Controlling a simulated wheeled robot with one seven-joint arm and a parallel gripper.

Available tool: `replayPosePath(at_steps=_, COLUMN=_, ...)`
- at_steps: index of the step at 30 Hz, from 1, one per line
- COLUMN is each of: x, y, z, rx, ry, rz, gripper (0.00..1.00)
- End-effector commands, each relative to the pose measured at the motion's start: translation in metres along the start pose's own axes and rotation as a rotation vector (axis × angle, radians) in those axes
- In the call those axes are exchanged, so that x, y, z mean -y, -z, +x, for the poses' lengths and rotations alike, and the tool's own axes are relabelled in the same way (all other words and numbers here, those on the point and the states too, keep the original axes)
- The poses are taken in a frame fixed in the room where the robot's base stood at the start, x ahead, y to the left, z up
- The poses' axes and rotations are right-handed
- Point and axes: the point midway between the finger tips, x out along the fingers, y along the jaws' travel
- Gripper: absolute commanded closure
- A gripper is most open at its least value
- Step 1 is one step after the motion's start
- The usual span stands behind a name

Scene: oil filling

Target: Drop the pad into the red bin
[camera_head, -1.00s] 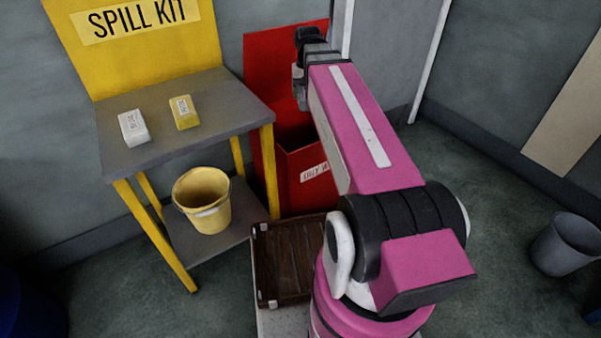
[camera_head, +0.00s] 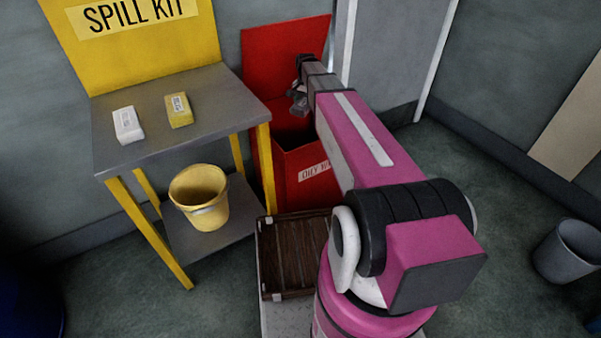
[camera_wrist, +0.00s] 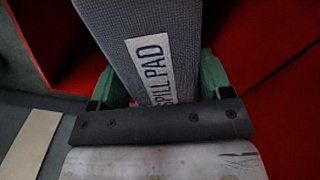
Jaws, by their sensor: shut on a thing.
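The grey pad (camera_wrist: 135,25), labelled "SPILL PAD", is between the two green fingers of my gripper (camera_wrist: 163,80) in the wrist view. My gripper is shut on it. In the head view my gripper (camera_head: 298,101) is over the open top of the red bin (camera_head: 305,185), in front of its raised red lid (camera_head: 270,50). The pad cannot be made out clearly in the head view. Red walls (camera_wrist: 270,35) show on both sides of the pad in the wrist view. The bin's floor is hidden.
A grey table (camera_head: 190,125) left of the bin holds a white block (camera_head: 128,125) and a yellow block (camera_head: 179,110). A yellow bucket (camera_head: 200,195) stands on its lower shelf. A dark slatted tray (camera_head: 290,255) is beside my base. A grey waste bin (camera_head: 567,250) stands far right.

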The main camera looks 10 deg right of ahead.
Motion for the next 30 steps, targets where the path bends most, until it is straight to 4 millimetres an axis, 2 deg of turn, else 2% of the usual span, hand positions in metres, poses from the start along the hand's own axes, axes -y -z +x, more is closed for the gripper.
replayPosePath(at_steps=12, x=0.000, y=0.000, z=0.042, rx=0.000, ry=0.000, rz=-0.002, gripper=0.47)
replayPosePath(at_steps=22, x=0.000, y=0.000, z=0.047, rx=0.000, ry=0.000, rz=-0.002, gripper=0.47)
replayPosePath(at_steps=23, x=0.000, y=0.000, z=0.047, rx=0.000, ry=0.000, rz=-0.002, gripper=0.25)
replayPosePath(at_steps=25, x=0.000, y=0.000, z=0.047, rx=0.000, ry=0.000, rz=-0.002, gripper=0.02)
replayPosePath(at_steps=30, x=0.000, y=0.000, z=0.047, rx=0.000, ry=0.000, rz=-0.002, gripper=0.00)
